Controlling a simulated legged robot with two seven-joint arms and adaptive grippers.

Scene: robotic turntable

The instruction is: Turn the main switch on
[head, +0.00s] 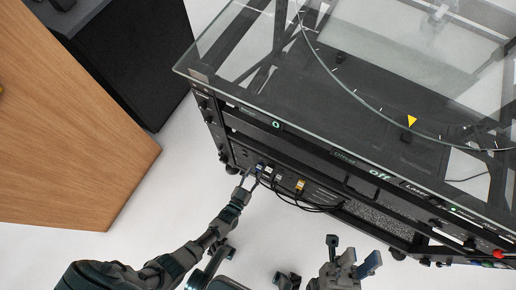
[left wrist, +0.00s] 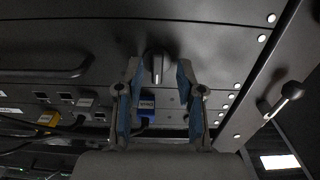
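A black rotary knob (left wrist: 157,68), which looks like the main switch, sits on the dark front panel (left wrist: 215,70) of the turntable cabinet. My left gripper (left wrist: 158,70) is open, its blue-padded fingers on either side of the knob with gaps visible. In the head view the left gripper (head: 248,174) is at the left part of the cabinet's front, where the knob is too small to make out. My right gripper (head: 351,252) is open and empty at the bottom of the head view, apart from the cabinet.
A blue plug (left wrist: 147,105) is just below the knob, and a yellow plug (left wrist: 47,118) is farther left. Black cables (head: 318,208) loop from the panel. A glass top (head: 350,60) overhangs the cabinet. A wooden board (head: 70,120) stands at left; white floor lies between.

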